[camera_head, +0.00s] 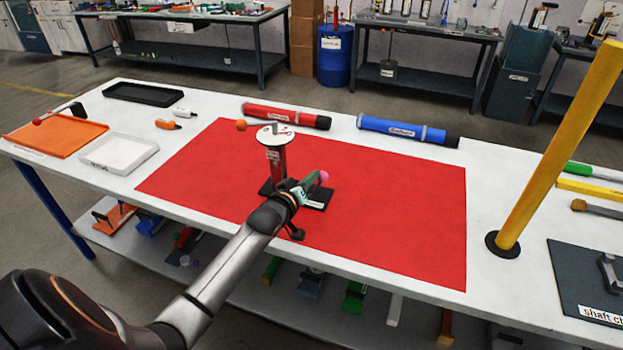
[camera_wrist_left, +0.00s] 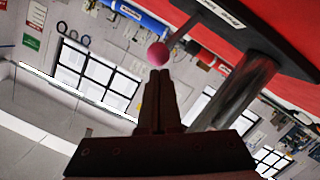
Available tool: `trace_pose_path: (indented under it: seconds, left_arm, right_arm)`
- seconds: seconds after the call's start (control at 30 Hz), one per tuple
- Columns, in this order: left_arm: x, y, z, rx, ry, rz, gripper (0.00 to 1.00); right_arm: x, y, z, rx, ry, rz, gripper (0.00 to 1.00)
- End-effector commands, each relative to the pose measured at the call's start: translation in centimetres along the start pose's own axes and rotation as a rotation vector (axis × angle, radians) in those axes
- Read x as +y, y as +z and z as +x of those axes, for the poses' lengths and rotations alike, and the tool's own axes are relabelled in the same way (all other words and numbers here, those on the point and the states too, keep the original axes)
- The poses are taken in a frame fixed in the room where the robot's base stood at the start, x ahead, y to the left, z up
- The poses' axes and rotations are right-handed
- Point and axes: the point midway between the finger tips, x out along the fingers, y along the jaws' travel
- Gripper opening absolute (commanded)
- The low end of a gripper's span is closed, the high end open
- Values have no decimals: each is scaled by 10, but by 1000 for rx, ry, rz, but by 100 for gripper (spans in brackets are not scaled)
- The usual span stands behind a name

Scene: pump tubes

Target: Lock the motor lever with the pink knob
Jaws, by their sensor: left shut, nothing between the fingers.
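The pink knob (camera_head: 323,176) shows at the right of the stand on the red mat, partly behind my left gripper (camera_head: 312,183). In the left wrist view the pink knob (camera_wrist_left: 158,53) sits just beyond the fingertips of my left gripper (camera_wrist_left: 161,77), which is shut and empty. I cannot tell whether they touch. A thin lever rod (camera_wrist_left: 183,28) runs from the knob up to the dark base plate (camera_wrist_left: 245,30). The stand has a red column (camera_head: 276,165), a white round top (camera_head: 277,136) and a lever with an orange knob (camera_head: 240,125). My right gripper is not in view.
A red tube (camera_head: 290,117) and a blue tube (camera_head: 400,130) lie behind the red mat (camera_head: 400,220). Trays stand at the left. A tall yellow post (camera_head: 560,150) rises at the right. The right half of the mat is clear.

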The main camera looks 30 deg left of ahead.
Motion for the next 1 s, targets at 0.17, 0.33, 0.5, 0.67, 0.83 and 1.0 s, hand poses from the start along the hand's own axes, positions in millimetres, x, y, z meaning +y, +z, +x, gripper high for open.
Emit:
trace_pose_path:
  seconds: [0.17,0.33,0.5,0.67,0.83,1.0]
  left_arm:
    - [0,2,1,-1,0,1,0]
    - [0,2,1,-1,0,1,0]
    - [6,9,6,-1,-13,59,0]
    - [11,16,8,-3,-32,146,0]
    - [10,18,9,-3,-36,166,0]
    - [10,18,9,-3,-36,165,0]
  right_arm:
    - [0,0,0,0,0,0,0]
    - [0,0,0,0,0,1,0]
    - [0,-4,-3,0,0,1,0]
    - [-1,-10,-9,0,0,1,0]
    - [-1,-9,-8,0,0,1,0]
    - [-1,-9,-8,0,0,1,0]
